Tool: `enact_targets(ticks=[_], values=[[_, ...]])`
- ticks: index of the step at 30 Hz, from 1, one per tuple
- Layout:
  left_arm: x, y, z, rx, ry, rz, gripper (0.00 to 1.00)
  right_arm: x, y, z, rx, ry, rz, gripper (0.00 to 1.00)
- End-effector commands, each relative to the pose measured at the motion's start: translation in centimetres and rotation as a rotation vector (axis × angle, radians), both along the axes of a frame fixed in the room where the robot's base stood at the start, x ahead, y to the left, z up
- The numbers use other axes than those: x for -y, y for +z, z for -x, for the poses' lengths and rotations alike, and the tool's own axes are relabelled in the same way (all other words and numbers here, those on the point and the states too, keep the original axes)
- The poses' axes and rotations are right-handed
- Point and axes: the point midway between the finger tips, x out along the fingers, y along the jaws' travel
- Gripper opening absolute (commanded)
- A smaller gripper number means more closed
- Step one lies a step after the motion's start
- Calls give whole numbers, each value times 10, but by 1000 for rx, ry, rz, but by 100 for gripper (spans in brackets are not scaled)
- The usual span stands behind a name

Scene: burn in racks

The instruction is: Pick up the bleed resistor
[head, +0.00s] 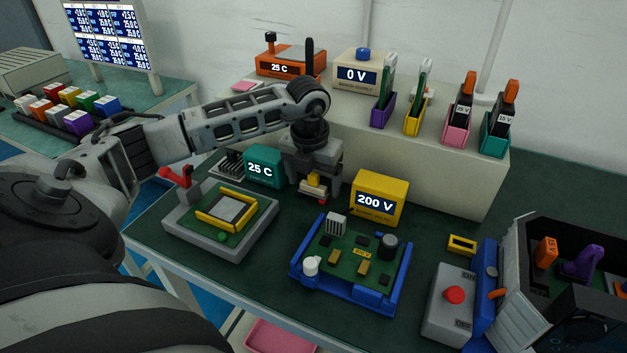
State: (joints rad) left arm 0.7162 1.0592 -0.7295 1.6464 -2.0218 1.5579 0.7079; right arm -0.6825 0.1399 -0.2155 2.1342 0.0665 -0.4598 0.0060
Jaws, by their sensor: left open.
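My left gripper (311,178) points down over the green bench, behind the blue board fixture and left of the yellow 200 V meter. It is open. A small part with a yellow top (314,180) and a pale, reddish-edged body shows at its fingers; I take this to be the bleed resistor, but the gripper hides much of it. It looks between or just beside the fingers, and I cannot tell whether they touch it. My right gripper is out of view.
The teal 25 C meter (263,166) stands close left of the gripper, the yellow 200 V meter (378,198) close right. In front are the blue fixture (303,265) with a green board and a grey fixture (245,248). A raised white shelf (440,178) stands behind.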

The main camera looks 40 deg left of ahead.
Motion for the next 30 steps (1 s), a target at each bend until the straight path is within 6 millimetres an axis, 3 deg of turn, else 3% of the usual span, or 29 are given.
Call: enact_targets(ticks=[7, 12, 13, 23, 30], values=[[0, -2, 0, 0, 0, 0, 80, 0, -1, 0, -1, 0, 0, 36], [0, -2, 0, 1, 0, 0, 33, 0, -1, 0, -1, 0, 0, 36], [0, -2, 0, 1, 0, 0, 29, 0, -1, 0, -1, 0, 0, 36], [0, 1, -1, 3, 0, -1, 29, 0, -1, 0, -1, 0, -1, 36], [-1, 24, -2, 7, 0, -2, 29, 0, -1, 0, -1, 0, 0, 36]])
